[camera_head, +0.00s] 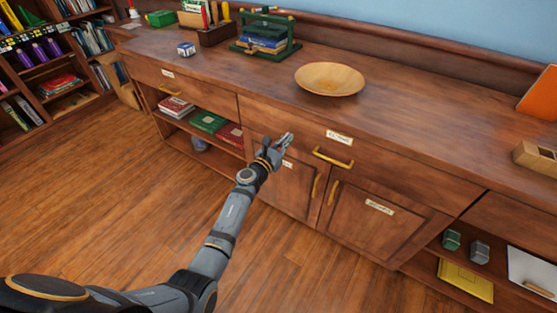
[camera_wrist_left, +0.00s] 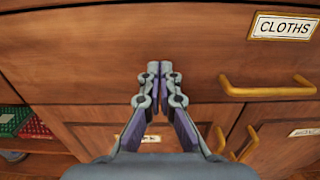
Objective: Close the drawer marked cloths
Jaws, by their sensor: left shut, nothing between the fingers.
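The drawer marked cloths (camera_head: 385,168) is a wide wooden front under the counter, with a white label (camera_head: 339,137) and a brass handle (camera_head: 333,157). In the left wrist view, the drawer front (camera_wrist_left: 100,50) fills the upper part, with the CLOTHS label (camera_wrist_left: 283,27) and handle (camera_wrist_left: 266,88) at the right. It looks nearly flush; I cannot tell if a small gap remains. My left gripper (camera_head: 288,138) is shut and empty in front of the drawer's left part, left of the handle. Its fingertips (camera_wrist_left: 160,68) point at the wood; I cannot tell whether they touch.
Cupboard doors with brass handles (camera_head: 333,193) are below. An open shelf with books (camera_head: 207,121) is to the left. A wooden bowl (camera_head: 330,79) stands on the counter above. The floor (camera_head: 120,180) in front is clear.

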